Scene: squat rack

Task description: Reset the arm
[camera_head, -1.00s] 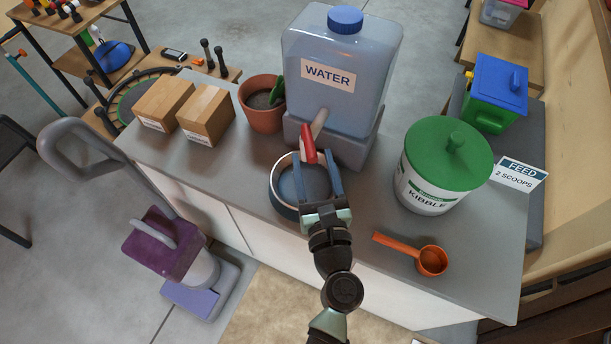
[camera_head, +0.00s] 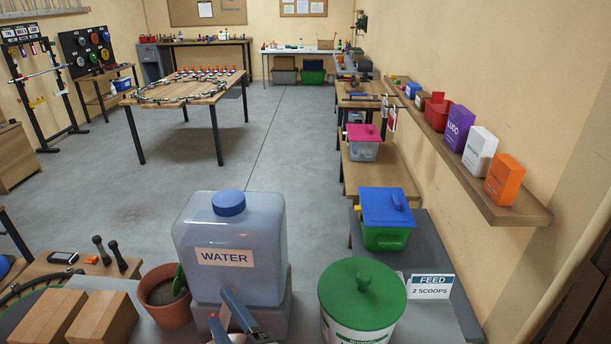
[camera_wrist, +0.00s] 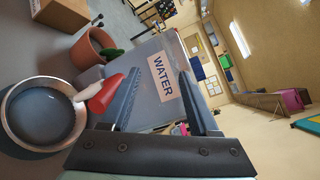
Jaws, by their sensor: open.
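My gripper (camera_head: 232,310) shows at the bottom of the head view, in front of the water dispenser (camera_head: 232,235). Its two blue-grey fingers are apart, with only part of them in that frame. In the wrist view my gripper (camera_wrist: 158,88) is open, with nothing held between the fingers. The dispenser's label (camera_wrist: 162,75) shows between them, behind. The red tap lever (camera_wrist: 105,93) is just left of the fingers. A metal bowl (camera_wrist: 78,125) holding water lies below the tap. Most of my arm is out of the head view.
A plant pot (camera_head: 165,300) and cardboard boxes (camera_head: 50,320) stand left of the dispenser. A green-lidded kibble tub (camera_head: 360,300) and a feed sign (camera_head: 430,286) stand to the right. The open floor (camera_head: 270,150) lies beyond the counter.

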